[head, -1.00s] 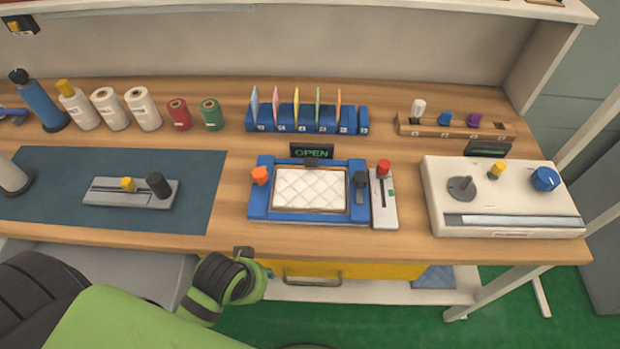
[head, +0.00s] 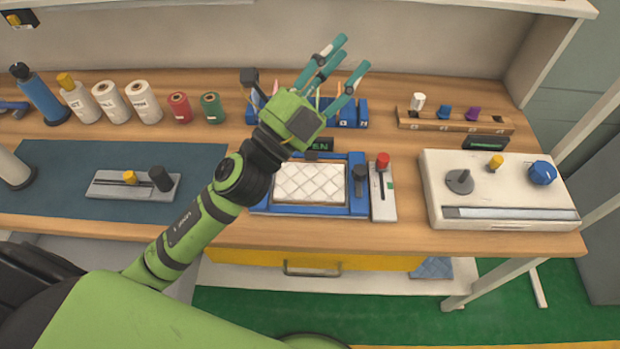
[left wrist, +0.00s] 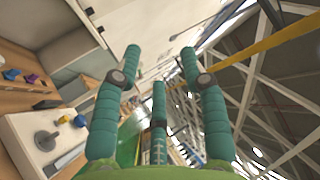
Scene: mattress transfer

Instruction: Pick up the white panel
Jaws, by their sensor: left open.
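The white quilted panel (head: 310,184) lies flat in the blue frame (head: 290,211) on the wooden workbench, in the middle of the head view. My left gripper (head: 338,72) is raised above the bench, beyond the panel, with its teal fingers spread and empty. The forearm crosses in front of the frame's upper left corner and hides it. In the left wrist view the open fingers (left wrist: 160,85) have nothing between them. My right gripper does not show.
A blue rack (head: 349,113) of thin coloured sheets stands behind the frame, partly hidden by my gripper. A red-knobbed slider box (head: 383,192) adjoins the frame's right. A white machine (head: 499,190) stands farther right. Bottles and spools (head: 143,101) line the back left.

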